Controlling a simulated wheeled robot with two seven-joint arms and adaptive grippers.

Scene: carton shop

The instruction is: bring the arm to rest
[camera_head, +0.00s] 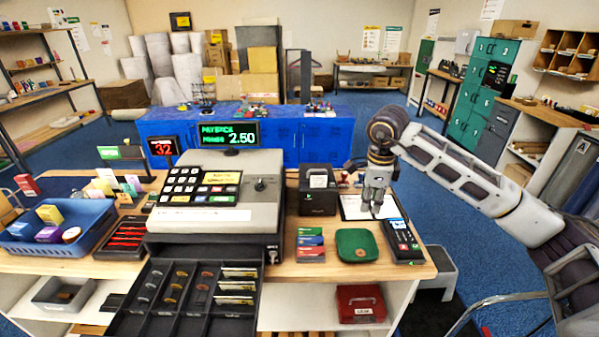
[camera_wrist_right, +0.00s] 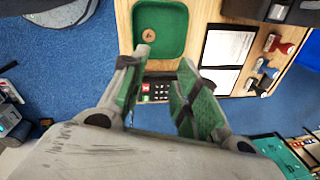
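My right gripper (camera_head: 374,211) hangs fingers-down above the right end of the counter, over a white sheet (camera_head: 352,208) and beside the card terminal (camera_head: 402,240). In the right wrist view its two green-padded fingers (camera_wrist_right: 160,92) stand apart with nothing held between them. The card terminal (camera_wrist_right: 155,92) shows beyond the gap between them. My right arm reaches in from the right side of the head view. My left gripper is in neither view.
The cash register (camera_head: 220,195) stands mid-counter with its coin drawer (camera_head: 185,300) pulled open. A green tray (camera_head: 356,245) holds one coin (camera_wrist_right: 150,34) in the wrist view. A blue basket (camera_head: 62,243) stands left. A grey step stool (camera_head: 436,268) is on the floor right of the counter.

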